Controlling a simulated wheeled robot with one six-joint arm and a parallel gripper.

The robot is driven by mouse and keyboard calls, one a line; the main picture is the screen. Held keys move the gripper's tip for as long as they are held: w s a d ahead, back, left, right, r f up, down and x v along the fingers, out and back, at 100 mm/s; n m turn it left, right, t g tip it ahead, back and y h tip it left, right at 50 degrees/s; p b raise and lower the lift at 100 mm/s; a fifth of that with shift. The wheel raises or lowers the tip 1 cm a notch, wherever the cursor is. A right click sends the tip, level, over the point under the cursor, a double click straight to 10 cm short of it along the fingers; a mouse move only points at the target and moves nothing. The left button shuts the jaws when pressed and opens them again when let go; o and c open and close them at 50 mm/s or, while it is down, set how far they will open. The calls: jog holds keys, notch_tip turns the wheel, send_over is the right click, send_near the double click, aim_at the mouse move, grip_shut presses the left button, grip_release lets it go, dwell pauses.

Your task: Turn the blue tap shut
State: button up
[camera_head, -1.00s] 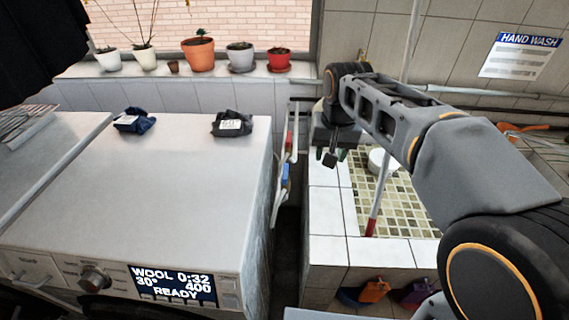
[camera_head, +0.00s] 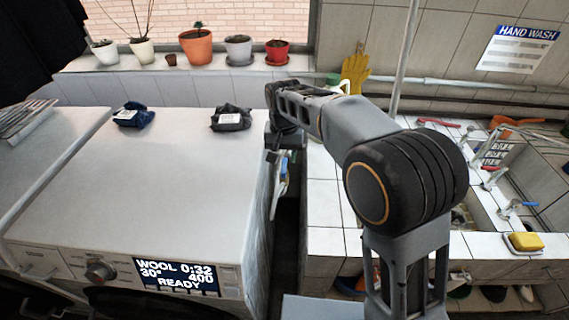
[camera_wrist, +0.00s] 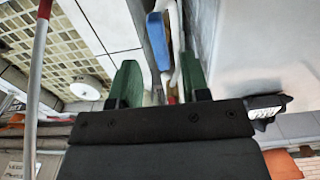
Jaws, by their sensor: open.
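The blue tap handle (camera_head: 284,168) is on pale pipework in the narrow gap between the washing machine and the tiled sink block. It also shows in the wrist view (camera_wrist: 158,40), upper centre, just beyond the green fingertips. My gripper (camera_wrist: 160,78) is open, its two fingers apart, one to each side of the pipework line as seen from the wrist. I see no contact with the blue handle. In the head view my wrist is over the gap, above the blue handle, and hides the upper pipework. A bit of red shows between the fingers in the wrist view.
The washing machine (camera_head: 150,190) borders the gap on the left, with two dark packets on top. The tiled sink block (camera_head: 325,215) borders it on the right. A smaller blue-handled tap (camera_head: 515,206) sits at the right sink. Potted plants line the sill.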

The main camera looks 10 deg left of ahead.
aim_at(284, 165)
jog(key=shift+f, duration=2.05)
grip_shut()
